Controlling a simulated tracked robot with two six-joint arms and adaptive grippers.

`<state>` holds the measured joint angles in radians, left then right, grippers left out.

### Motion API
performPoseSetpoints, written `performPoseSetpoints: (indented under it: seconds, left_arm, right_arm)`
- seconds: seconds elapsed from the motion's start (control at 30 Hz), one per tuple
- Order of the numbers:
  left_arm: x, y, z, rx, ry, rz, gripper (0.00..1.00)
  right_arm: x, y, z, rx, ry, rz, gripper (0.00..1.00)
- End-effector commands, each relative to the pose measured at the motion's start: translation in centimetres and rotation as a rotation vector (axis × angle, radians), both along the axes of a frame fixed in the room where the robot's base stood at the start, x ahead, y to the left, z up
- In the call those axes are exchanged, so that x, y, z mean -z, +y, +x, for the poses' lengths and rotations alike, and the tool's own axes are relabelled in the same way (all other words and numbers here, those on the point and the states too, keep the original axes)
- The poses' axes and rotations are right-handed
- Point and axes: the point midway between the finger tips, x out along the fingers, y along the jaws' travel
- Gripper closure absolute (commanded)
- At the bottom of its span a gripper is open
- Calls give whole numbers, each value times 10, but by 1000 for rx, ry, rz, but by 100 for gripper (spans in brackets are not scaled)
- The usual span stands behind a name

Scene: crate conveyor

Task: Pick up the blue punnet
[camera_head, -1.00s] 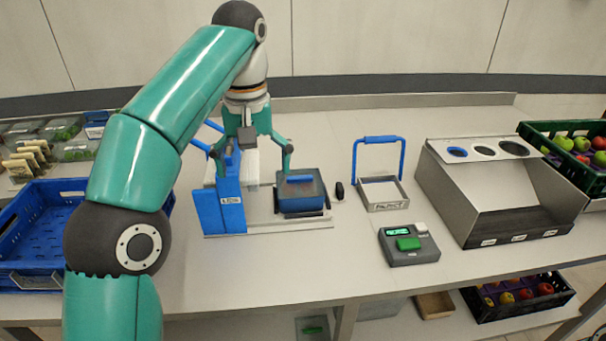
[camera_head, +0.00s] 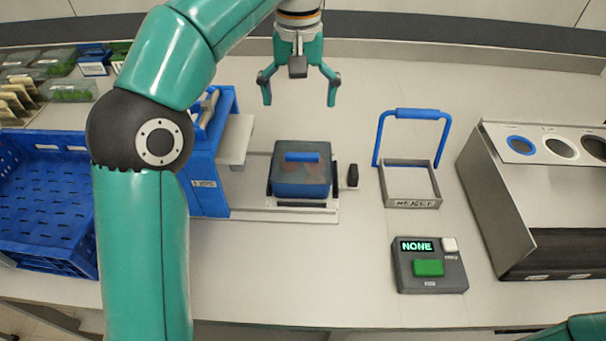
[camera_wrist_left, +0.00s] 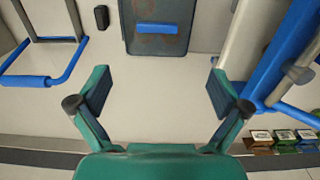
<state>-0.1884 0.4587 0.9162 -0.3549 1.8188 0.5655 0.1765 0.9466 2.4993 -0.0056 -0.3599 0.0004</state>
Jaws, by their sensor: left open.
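The blue punnet (camera_head: 300,188) sits upright on the metal sled beside the blue machine. A grey see-through cover with a blue strip lies over its top, and reddish contents show faintly. In the left wrist view the punnet (camera_wrist_left: 158,42) shows at the top, partly cut off by the frame. My left gripper (camera_head: 299,100) is open and empty, with its fingers pointing down, behind the punnet and apart from it. Its two spread fingers also show in the left wrist view (camera_wrist_left: 160,90). My right gripper is out of view; only a bit of teal arm shows at the lower right.
The blue machine (camera_head: 207,165) stands just left of the punnet. A black knob (camera_head: 353,175) and a small tray with a blue hoop handle (camera_head: 411,203) are to the right. A box reading NONE (camera_head: 429,266) is in front. An empty blue crate (camera_head: 45,262) is at left.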

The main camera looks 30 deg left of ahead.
Motion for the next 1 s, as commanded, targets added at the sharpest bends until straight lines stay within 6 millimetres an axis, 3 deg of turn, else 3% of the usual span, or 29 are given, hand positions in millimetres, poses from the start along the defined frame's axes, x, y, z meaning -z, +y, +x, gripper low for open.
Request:
performPoseSetpoints:
  seconds: [0.03, 0.2, 0.57, 0.83, 1.0]
  left_arm:
    - [18, -1, 0, 2, 4, 0, 0]
    - [51, -3, 1, 6, 3, 1, 0]
    - [78, -6, 2, 10, 1, 0, 0]
    - [115, -8, 0, 10, 2, 0, 0]
    - [123, -8, 0, 10, 0, 0, 0]
  right_arm:
    - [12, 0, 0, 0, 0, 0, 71]
    - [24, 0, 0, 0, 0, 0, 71]
    - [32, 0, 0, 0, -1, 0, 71]
    - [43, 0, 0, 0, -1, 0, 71]
    - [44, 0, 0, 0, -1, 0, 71]
